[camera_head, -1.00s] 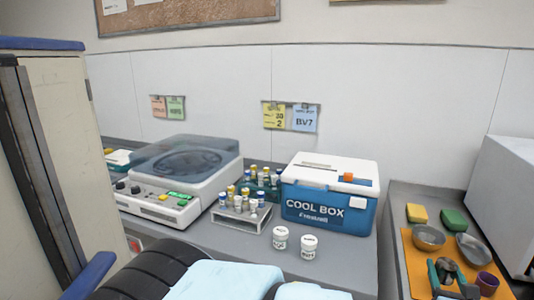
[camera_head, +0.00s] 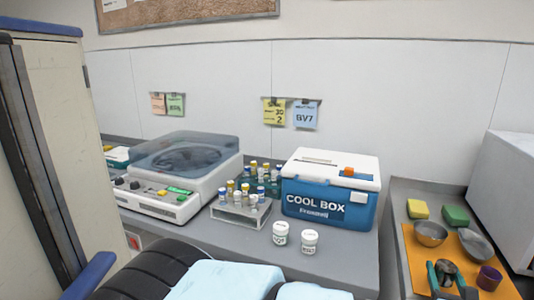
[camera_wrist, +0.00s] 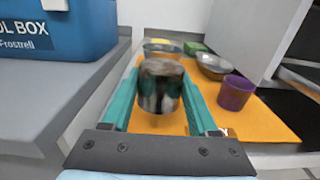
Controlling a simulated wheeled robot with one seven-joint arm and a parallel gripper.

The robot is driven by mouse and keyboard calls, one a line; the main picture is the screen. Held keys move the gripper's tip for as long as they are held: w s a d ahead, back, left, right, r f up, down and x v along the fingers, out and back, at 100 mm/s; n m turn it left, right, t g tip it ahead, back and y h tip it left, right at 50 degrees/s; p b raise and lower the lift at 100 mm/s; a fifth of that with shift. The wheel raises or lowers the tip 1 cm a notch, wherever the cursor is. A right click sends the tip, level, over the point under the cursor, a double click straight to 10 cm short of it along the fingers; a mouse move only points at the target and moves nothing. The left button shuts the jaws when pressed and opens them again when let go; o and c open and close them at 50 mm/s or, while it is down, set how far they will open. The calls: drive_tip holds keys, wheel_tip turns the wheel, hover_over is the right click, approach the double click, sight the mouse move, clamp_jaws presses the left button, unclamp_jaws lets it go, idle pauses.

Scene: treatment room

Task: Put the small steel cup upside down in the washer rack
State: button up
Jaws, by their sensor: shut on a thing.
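The small steel cup (camera_wrist: 160,85) is a dark, shiny metal cup, seen between my fingers in the wrist view. It also shows in the head view (camera_head: 446,271). My gripper (camera_wrist: 161,103) has teal fingers on both sides of the cup and is shut on it. The gripper shows at the lower right of the head view (camera_head: 447,278), over the orange mat (camera_head: 413,265). I cannot tell whether the cup touches the mat, and its open end is not clear. I see no washer rack in these views.
Two metal bowls (camera_head: 431,233) (camera_head: 474,247) and a purple cup (camera_head: 488,278) stand on the mat close to my gripper. Yellow (camera_head: 418,209) and green (camera_head: 455,216) blocks lie behind. A white box-shaped unit (camera_head: 508,200) stands right. The cool box (camera_head: 330,192) is on the left counter.

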sight(440, 284)
drive_tip(key=shift+f+b, duration=1.3)
drive_tip(key=shift+f, duration=0.5)
drive_tip(key=o, duration=1.2)
drive_tip(key=shift+c, duration=0.2)
drive_tip(key=p+v, duration=0.3)
drive_tip(key=v, duration=0.7)
drive_tip(key=shift+s+a, duration=0.15)
drive_tip(key=shift+s, duration=0.2)
